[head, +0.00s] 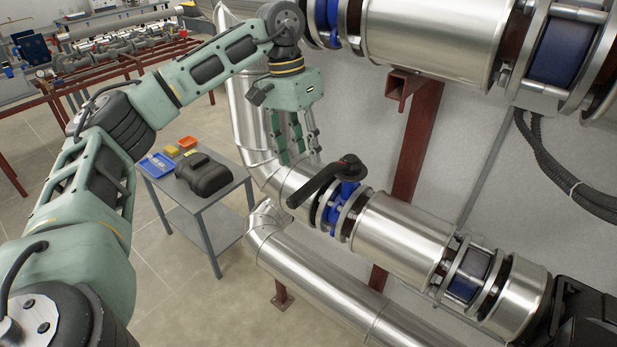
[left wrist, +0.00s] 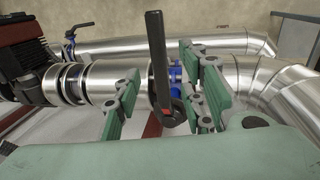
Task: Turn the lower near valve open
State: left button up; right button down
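The lower near valve has a black lever handle (head: 318,184) on a blue valve body (head: 345,194), set in the lower silver pipe. The lever lies crosswise to the pipe, its free end toward the lower left. In the left wrist view the lever (left wrist: 157,60) stands upright in the picture across the pipe, with red on its hub end. My left gripper (head: 300,155) points down just above and behind the lever. Its fingers (left wrist: 165,92) are spread, and the lever shows between them in the left wrist view. I see no contact with it. My right gripper is out of view.
Another pipe (head: 320,285) runs below. A grey table (head: 205,205) with a black case (head: 204,175) and small trays stands left. Black hoses (head: 560,165) hang right.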

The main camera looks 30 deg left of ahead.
aim_at(309, 183)
pick_arm(q)
jog(key=f+p, duration=0.1)
jog(key=f, duration=0.2)
jog(key=d+f+p, duration=0.1)
jog(key=f, duration=0.2)
jog(key=shift+d+f+p, duration=0.2)
jog(key=shift+f+p, duration=0.15)
jog(key=shift+f, duration=0.05)
jog(key=shift+d+f, duration=0.1)
jog(key=shift+f, duration=0.3)
jog(key=shift+c, duration=0.7)
grip_shut()
